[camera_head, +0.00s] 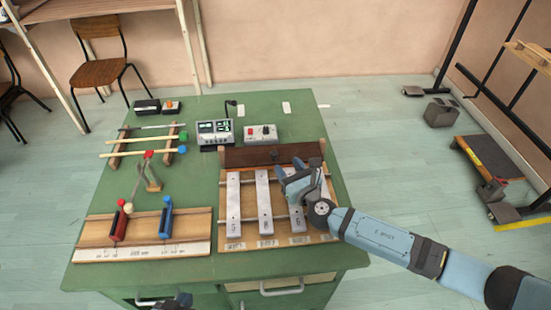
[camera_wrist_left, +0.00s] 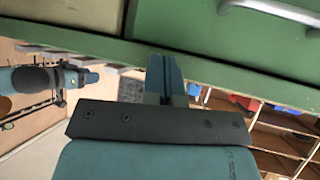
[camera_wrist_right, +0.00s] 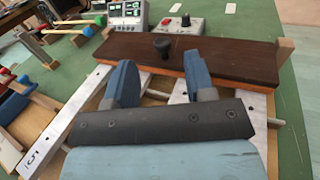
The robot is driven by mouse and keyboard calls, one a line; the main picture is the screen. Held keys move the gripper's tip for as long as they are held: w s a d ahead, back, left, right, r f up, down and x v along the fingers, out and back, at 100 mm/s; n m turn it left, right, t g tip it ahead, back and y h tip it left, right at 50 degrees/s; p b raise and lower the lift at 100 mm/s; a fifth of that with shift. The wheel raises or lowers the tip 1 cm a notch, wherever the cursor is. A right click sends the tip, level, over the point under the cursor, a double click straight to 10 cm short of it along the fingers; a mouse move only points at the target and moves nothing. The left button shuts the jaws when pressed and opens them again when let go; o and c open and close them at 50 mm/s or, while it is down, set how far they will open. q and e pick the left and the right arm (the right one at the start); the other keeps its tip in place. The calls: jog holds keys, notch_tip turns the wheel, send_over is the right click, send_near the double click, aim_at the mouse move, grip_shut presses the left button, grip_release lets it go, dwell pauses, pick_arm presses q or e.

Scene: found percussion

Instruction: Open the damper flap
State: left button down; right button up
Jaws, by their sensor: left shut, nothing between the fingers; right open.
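The damper flap (camera_head: 240,157) is a dark brown board across the far end of the metal-bar instrument. It appears to lie flat over the far ends of the bars. A black knob (camera_wrist_right: 161,45) stands up from its middle. My right gripper (camera_head: 290,172) is open and empty above the bars, on the near side of the flap. In the right wrist view its fingers (camera_wrist_right: 157,78) point toward the flap with the knob beyond and between them, apart from it. My left gripper (camera_wrist_left: 166,78) is shut and empty, low by the green bench's front; the head view shows only part of it.
Silver bars (camera_head: 264,205) lie on the wooden frame below my right gripper. Behind the flap are a grey display box (camera_head: 214,130) and a box with a red button (camera_head: 260,133). A board with red and blue clamps (camera_head: 140,235) and mallets on a rack (camera_head: 145,140) are left.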

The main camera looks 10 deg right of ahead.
aim_at(276, 156)
jog(key=w, duration=0.2)
jog(key=w+a+f, duration=0.1)
jog(key=w, duration=0.1)
jog(key=w+a, duration=0.1)
jog(key=w, duration=0.1)
jog(key=shift+a+f, duration=0.25)
jog(key=shift+f, duration=0.1)
jog(key=shift+w+a, duration=0.15)
jog(key=shift+w, duration=0.35)
jog(key=shift+r, duration=0.1)
grip_shut()
